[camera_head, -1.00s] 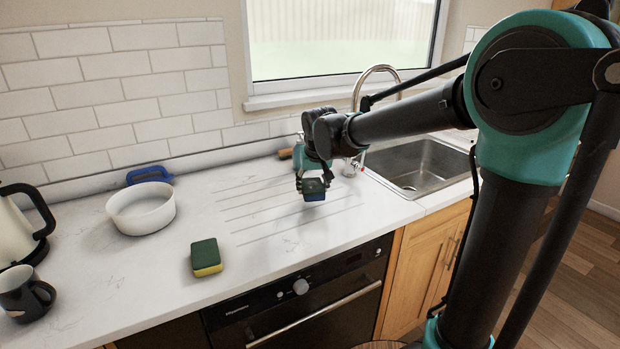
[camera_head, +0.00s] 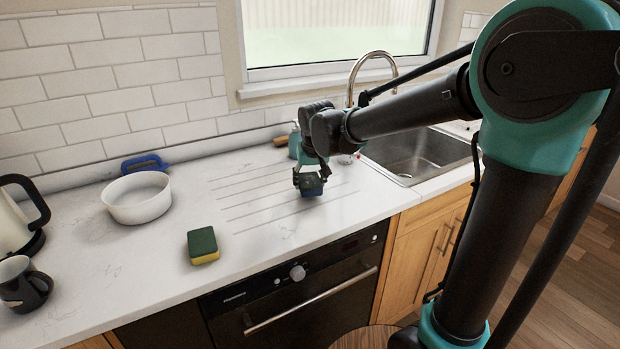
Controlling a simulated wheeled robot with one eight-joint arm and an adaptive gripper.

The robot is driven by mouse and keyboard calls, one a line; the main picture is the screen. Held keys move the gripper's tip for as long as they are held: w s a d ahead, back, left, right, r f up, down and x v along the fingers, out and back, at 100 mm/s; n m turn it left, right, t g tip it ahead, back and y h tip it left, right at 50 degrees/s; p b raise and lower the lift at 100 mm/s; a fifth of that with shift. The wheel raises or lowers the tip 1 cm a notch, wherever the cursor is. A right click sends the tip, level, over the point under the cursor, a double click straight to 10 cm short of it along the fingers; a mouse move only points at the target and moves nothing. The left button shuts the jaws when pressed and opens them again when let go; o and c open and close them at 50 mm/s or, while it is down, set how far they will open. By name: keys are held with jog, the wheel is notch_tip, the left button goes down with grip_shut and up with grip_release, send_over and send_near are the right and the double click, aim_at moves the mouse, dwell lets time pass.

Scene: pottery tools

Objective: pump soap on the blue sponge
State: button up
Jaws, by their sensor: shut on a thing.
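I cannot tell whether the sponge touches the counter. A teal bottle (camera_head: 294,141), which looks like the soap pump, stands behind my gripper near the wall. My gripper and wrist hide part of it.
A green and yellow sponge (camera_head: 203,246) lies at the front of the counter. The sink (camera_head: 413,158) and tap (camera_head: 371,57) are on the right.

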aim_at(309, 177)
jog(key=shift+f, duration=1.25)
jog(key=o, duration=0.4)
jog(key=shift+o, duration=0.2)
jog(key=shift+r, duration=0.3)
jog(key=c, duration=0.4)
jog(key=shift+r, duration=3.5)
jog(key=shift+c, duration=0.2)
